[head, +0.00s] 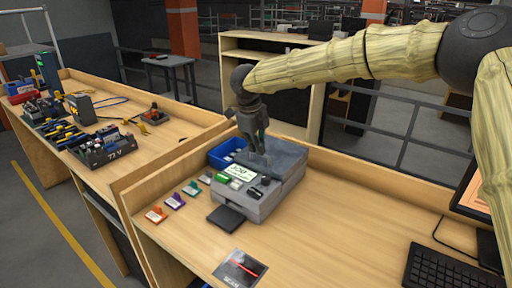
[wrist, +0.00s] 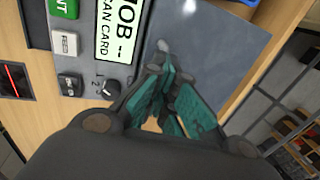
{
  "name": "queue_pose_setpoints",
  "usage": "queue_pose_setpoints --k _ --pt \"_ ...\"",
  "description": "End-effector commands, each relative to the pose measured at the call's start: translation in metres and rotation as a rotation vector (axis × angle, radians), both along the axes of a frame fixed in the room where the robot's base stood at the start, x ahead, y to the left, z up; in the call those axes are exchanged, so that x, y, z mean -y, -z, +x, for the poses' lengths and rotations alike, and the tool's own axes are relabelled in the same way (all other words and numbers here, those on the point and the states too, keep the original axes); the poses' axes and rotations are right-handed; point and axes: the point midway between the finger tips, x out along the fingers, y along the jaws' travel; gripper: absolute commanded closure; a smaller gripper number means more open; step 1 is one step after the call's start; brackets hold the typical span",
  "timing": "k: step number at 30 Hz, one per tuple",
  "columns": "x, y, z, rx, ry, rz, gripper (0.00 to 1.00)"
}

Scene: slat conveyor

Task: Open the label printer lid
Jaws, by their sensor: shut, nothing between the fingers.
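The label printer (head: 262,203) is a grey box on the wooden bench. Its lid (head: 286,157) is a dark blue-grey panel at the back of its top and looks lowered. The lid fills much of the upper middle of the wrist view (wrist: 232,45). My gripper (head: 259,152) is over the lid, pointing down, with its fingers together and nothing between them. In the wrist view the fingertips (wrist: 172,50) lie over the lid's edge near the control panel; I cannot tell whether they touch it.
The printer's front has a display (wrist: 117,30), a green button (wrist: 64,7), a feed button (wrist: 66,43) and a knob (wrist: 109,88). A blue bin (head: 226,152) stands behind it. Coloured cards lie left of it. A keyboard (head: 450,268) is at the right; bench between is clear.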

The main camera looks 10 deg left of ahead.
Motion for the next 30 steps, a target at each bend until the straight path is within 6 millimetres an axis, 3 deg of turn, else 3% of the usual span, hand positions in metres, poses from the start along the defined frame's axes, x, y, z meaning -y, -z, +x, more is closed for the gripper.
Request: queue_pose_setpoints --k 17,22,30 --pt "0.0034 -0.0004 0.002 -0.032 0.003 0.009 1.0" --pt "0.0032 -0.0003 0.0017 -0.031 0.002 0.009 0.69" --pt "0.0024 -0.0022 0.0015 -0.029 0.001 0.01 0.69"
